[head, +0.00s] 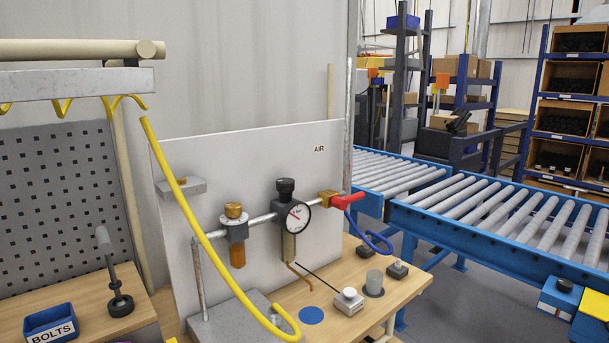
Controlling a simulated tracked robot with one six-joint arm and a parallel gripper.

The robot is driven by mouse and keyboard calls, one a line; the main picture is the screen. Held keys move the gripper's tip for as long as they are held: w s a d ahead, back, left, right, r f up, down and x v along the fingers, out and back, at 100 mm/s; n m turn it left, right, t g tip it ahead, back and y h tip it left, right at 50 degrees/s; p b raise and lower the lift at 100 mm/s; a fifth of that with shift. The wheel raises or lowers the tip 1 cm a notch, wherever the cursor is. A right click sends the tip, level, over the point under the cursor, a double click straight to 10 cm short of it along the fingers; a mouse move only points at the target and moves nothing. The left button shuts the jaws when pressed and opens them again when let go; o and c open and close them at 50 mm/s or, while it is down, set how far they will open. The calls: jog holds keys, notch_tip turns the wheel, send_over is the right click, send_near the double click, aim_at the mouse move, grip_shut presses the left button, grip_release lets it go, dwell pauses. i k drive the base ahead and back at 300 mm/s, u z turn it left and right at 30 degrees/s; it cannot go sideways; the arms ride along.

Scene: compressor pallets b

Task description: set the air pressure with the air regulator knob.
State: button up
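The air regulator knob (286,185) is black and round. It sits on top of the regulator, just above a white-faced pressure gauge (297,217) with a red needle. The gauge reading is too small to make out. The regulator is on a grey horizontal pipe (262,219) in front of a pale panel (301,141) marked AIR. Left of it on the pipe is a unit with a brass top (234,210) and an amber bowl (237,256). My gripper is not in view.
A yellow hose (196,215) hangs across the panel's left side, in front of the pipe. The wooden bench (345,328) holds small switch boxes and a grey cup (374,281). A blue roller conveyor (480,208) stands at right. A BOLTS bin (52,324) is lower left.

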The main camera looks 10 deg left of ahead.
aim_at(285, 185)
jog(key=u, duration=0.1)
jog(key=i, duration=0.75)
jog(key=u, duration=0.7)
jog(key=i, duration=0.45)
jog(key=u, duration=0.25)
